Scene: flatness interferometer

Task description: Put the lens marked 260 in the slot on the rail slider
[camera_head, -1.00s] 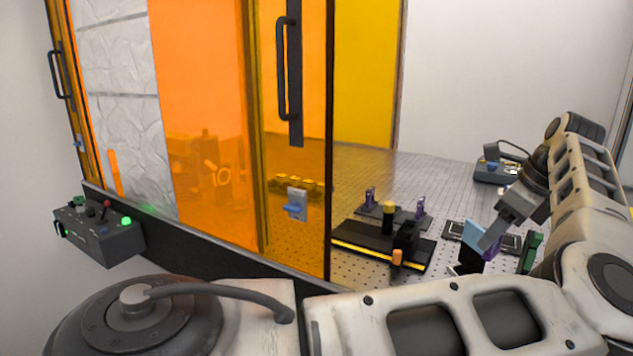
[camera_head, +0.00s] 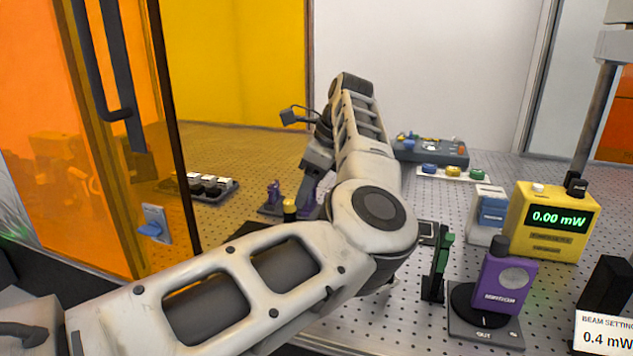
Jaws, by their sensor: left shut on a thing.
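My left gripper (camera_head: 314,172) is in the middle of the view, beyond my own elbow, pointing down. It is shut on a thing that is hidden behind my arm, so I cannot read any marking. The rail and its slider are mostly hidden behind my upper arm. A yellow-topped post (camera_head: 290,208) shows just above the arm, left of the elbow. A purple mount (camera_head: 273,192) stands behind it. No lens marked 260 can be made out. My right gripper is not in view.
A green upright piece (camera_head: 443,258) stands right of my elbow. A grey tray (camera_head: 430,149) lies at the back. An orange sliding door (camera_head: 140,235) bounds the left.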

